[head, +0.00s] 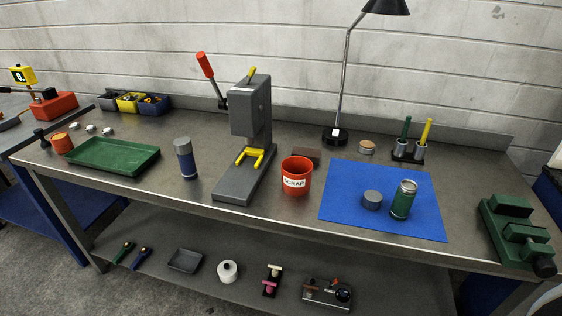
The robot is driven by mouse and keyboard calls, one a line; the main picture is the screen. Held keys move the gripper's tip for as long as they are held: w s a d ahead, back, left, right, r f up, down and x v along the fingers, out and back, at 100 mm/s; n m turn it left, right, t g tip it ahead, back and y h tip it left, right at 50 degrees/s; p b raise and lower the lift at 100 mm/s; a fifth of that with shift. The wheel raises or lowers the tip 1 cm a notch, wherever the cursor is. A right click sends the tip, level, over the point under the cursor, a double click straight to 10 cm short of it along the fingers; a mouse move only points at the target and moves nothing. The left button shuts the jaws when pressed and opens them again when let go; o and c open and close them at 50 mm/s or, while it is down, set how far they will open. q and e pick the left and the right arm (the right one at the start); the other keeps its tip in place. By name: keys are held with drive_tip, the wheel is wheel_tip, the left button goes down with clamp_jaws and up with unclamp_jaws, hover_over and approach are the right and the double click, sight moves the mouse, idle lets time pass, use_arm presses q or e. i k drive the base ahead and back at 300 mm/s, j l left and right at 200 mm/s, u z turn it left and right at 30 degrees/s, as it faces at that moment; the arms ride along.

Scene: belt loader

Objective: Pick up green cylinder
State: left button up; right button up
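The green cylinder (401,203) stands upright on the blue mat (340,205), on the right half of the workbench. It has a silver-grey top. A short grey cylinder (372,200) stands just left of it on the same mat, with a small gap between them. Neither of my grippers shows in the head view, and nothing is seen touching the green cylinder.
A red scrap bucket (296,179) stands left of the mat, beside a grey lever press (250,130). A lamp (336,134) and a pen holder (409,151) stand behind the mat. A green vise (516,232) sits at the right. The mat's front is clear.

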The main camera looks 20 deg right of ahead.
sight(406, 192)
drive_tip(key=z, duration=1.45)
